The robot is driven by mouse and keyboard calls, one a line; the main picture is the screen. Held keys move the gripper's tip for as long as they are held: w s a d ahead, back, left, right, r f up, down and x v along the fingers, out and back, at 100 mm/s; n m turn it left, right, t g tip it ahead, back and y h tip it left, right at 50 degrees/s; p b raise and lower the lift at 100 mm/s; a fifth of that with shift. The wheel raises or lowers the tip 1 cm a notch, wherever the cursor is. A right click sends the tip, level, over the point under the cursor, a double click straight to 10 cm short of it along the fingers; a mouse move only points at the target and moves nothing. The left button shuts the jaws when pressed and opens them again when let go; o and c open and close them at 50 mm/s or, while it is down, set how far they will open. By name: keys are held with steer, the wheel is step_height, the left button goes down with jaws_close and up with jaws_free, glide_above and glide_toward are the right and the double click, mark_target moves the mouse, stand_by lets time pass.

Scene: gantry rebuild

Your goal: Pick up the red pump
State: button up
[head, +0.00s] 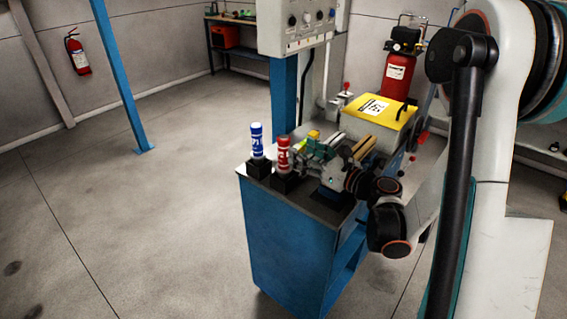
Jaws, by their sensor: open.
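The red pump (283,153) is a small upright red cylinder with white markings. It stands in a black holder near the front left of the blue cart's dark top (318,208). My gripper (302,153) comes in from the right, low over the cart top, with its fingers pointing left at the red pump. It is open, and its fingertips are close to the pump's right side. I cannot tell whether they touch it or reach around it. A similar blue pump (257,141) stands upright in its own black holder just left of the red one.
A yellow-topped case (378,110) sits on the cart behind my gripper. A red tank (397,77) stands farther back. A grey control box (300,24) hangs above the cart. A blue post (118,75) stands at left. The floor left of the cart is clear.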

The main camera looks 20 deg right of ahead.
mark_target(288, 145)
steer(key=b+x, duration=0.1)
steer(key=x, duration=0.3)
steer(key=b+x, duration=0.1)
steer(key=x, duration=0.3)
steer(key=shift+a+f, duration=0.25)
steer(key=shift+a, duration=0.05)
jaws_close()
